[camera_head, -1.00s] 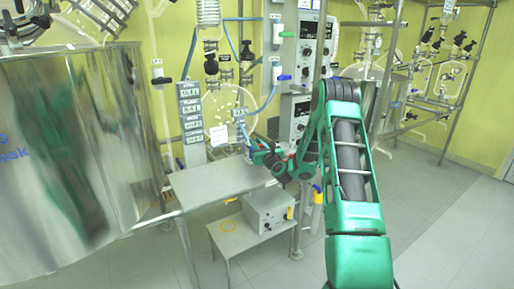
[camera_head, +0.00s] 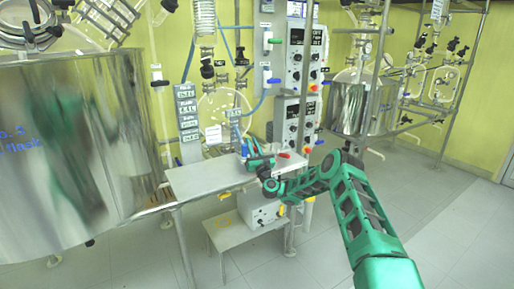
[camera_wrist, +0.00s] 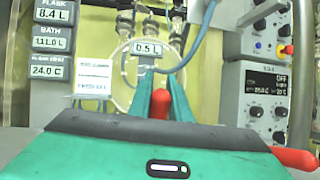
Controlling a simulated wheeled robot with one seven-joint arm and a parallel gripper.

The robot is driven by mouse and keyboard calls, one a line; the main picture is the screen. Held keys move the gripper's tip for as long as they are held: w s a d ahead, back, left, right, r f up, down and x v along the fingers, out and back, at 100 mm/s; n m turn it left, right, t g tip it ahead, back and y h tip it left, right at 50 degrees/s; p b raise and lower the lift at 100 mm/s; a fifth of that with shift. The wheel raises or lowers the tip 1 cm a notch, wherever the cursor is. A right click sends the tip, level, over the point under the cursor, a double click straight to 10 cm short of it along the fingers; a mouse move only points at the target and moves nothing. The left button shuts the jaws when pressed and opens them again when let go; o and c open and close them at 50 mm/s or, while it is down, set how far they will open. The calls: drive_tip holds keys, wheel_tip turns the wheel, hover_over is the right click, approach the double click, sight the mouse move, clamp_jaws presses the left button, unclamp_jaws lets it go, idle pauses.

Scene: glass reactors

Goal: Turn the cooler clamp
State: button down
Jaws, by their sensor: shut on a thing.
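My gripper (camera_head: 246,148) is at the far end of the steel table, beside the tubing at the foot of the instrument column. In the wrist view, the green fingers of my gripper (camera_wrist: 162,82) converge just below a grey "0.5 L" display (camera_wrist: 148,49). They are shut on a small part, which I take to be the cooler clamp; the fingers hide most of it, so its shape and angle cannot be told. A red piece (camera_wrist: 160,104) shows between the fingers. A blue tube (camera_wrist: 196,48) curves close behind the fingertips.
The steel table (camera_head: 205,180) lies just left of my gripper. A large shiny vessel (camera_head: 80,140) fills the left. The instrument column (camera_head: 294,75) stands behind and to the right, and a grey box (camera_head: 258,209) sits below. Open floor lies at the right.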

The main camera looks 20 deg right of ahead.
drive_tip(key=shift+s+d+f, duration=0.2)
drive_tip(key=shift+d+f, duration=0.05)
idle(0.4)
drive_tip(key=c, duration=1.6)
unclamp_jaws()
drive_tip(key=shift+c, duration=0.2)
drive_tip(key=shift+a, duration=0.1)
drive_tip(key=v, duration=0.5)
drive_tip(key=shift+s+f, duration=0.2)
drive_tip(key=shift+f, duration=0.15)
drive_tip(key=shift+s+f, duration=0.45)
drive_tip(key=shift+f, duration=0.05)
drive_tip(key=shift+s, duration=0.45)
drive_tip(key=shift+v, duration=1.45)
